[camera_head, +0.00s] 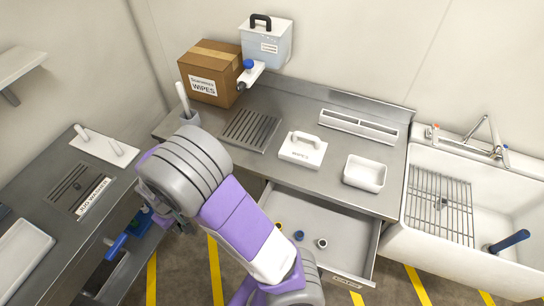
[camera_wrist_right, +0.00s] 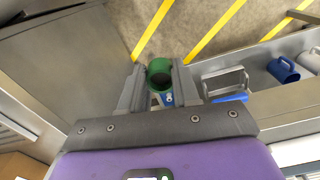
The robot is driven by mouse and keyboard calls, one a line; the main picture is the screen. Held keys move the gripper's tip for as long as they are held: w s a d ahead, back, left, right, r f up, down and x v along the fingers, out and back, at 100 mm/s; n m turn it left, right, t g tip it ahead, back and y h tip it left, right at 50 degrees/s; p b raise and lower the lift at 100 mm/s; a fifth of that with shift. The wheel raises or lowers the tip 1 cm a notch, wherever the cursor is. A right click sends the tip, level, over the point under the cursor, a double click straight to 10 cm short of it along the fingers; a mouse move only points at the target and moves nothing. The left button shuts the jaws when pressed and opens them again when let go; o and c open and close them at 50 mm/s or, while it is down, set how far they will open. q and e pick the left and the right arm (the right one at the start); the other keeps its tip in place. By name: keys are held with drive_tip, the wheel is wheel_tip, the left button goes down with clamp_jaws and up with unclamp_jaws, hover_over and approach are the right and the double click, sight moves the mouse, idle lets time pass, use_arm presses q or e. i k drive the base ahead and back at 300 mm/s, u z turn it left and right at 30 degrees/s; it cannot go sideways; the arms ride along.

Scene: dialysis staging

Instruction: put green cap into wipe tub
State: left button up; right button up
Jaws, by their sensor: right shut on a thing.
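My right gripper (camera_wrist_right: 159,85) is shut on the green cap (camera_wrist_right: 159,66), a short hollow green ring between its two fingers in the wrist view. In the head view my own right arm hides most of that gripper and the cap, at the left counter's edge. I cannot tell which of these is the wipe tub. My left gripper is not in view.
An open drawer (camera_head: 345,262) below the counter holds a blue cap (camera_head: 299,235) and a white ring (camera_head: 321,243). A WIPES cardboard box (camera_head: 209,73) stands at the back. Mugs, one blue (camera_wrist_right: 283,69), sit on a low shelf near my right gripper. A sink (camera_head: 400,226) is at right.

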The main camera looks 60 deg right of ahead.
sight(355, 175)
drive_tip(key=u, duration=0.95)
drive_tip(key=k, duration=2.65)
drive_tip(key=z, duration=0.85)
drive_tip(key=i, duration=1)
drive_tip(key=u, duration=0.05)
